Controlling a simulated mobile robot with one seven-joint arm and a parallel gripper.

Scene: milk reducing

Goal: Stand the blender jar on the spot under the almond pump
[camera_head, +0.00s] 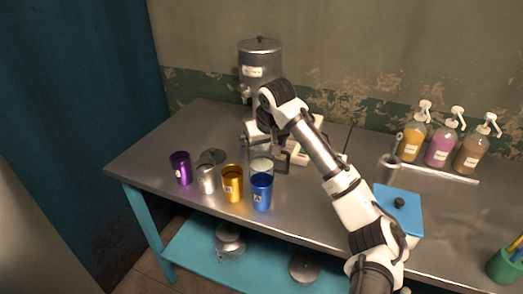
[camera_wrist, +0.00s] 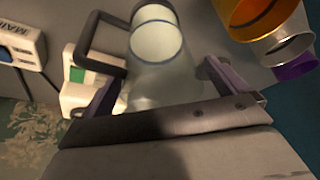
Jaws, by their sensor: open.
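The blender jar (camera_head: 262,164), clear glass with a dark handle (camera_wrist: 92,38), stands on the metal counter (camera_head: 140,147) behind the blue cup. In the wrist view the jar (camera_wrist: 156,42) lies between the two spread fingers of my gripper (camera_wrist: 160,78). The gripper is open, one finger on each side of the jar; I cannot tell whether either touches it. Pump bottles stand at the back right: yellow (camera_head: 410,143), purple (camera_head: 440,150) and brown (camera_head: 468,154). Their labels are too small to read, so I cannot tell which is almond.
Purple (camera_head: 181,170), silver (camera_head: 206,180), gold (camera_head: 232,185) and blue (camera_head: 262,194) cups stand in front and left of the jar. A metal dispenser (camera_head: 260,62) is behind. A blue-lidded box (camera_head: 398,212) and green cup (camera_head: 503,266) are right. A white appliance (camera_head: 300,152) stands close by.

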